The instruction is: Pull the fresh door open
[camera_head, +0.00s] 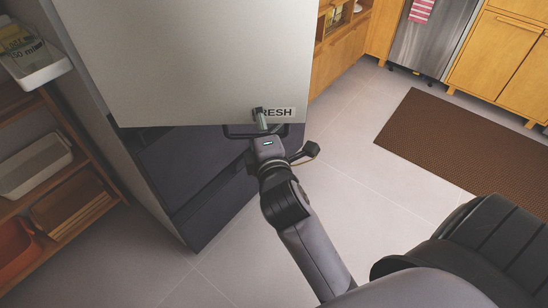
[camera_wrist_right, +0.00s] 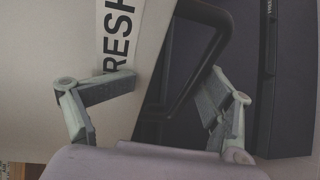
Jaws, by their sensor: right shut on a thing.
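The fresh door (camera_head: 190,60) is a large pale grey panel at the top of the head view, with a "FRESH" label (camera_head: 285,112) at its lower right corner. Its lower edge stands out over the dark drawers (camera_head: 200,175) of the same unit. A black bar handle (camera_head: 237,132) runs along that edge. My right gripper (camera_head: 264,122) is at the handle, by the label. The fingers hide part of the label. My left gripper is not in view.
An open wooden shelf (camera_head: 60,190) with bins stands close on the left. A brown mat (camera_head: 455,140) lies on the tiled floor at right. Maple cabinets (camera_head: 505,45) and a steel appliance (camera_head: 430,40) are at the back. The tiled floor between is clear.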

